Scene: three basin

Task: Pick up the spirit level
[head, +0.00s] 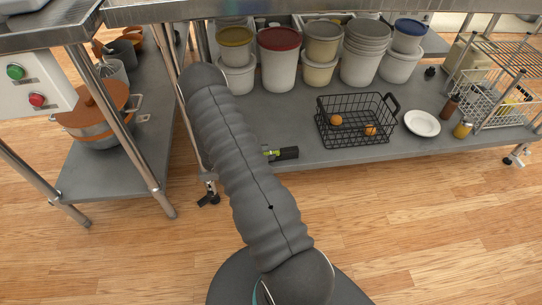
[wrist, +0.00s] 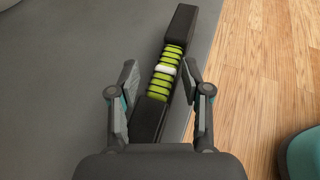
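The spirit level (wrist: 165,80) has black ends and a ribbed yellow-green middle with a white band. It lies on the grey lower shelf close to the shelf's edge. In the head view only its right part (head: 287,153) shows; my arm hides the rest. In the wrist view my gripper (wrist: 160,80) is open, with one finger on each side of the level's middle. A gap shows on the left side; the right finger is close to the level, and I cannot tell if it touches. My gripper is hidden behind my arm in the head view.
The shelf (head: 350,150) holds a black wire basket (head: 357,122) with oranges, a white plate (head: 422,123) and several lidded tubs (head: 279,65) at the back. A table leg (head: 205,160) stands left of my arm. The wooden floor in front is clear.

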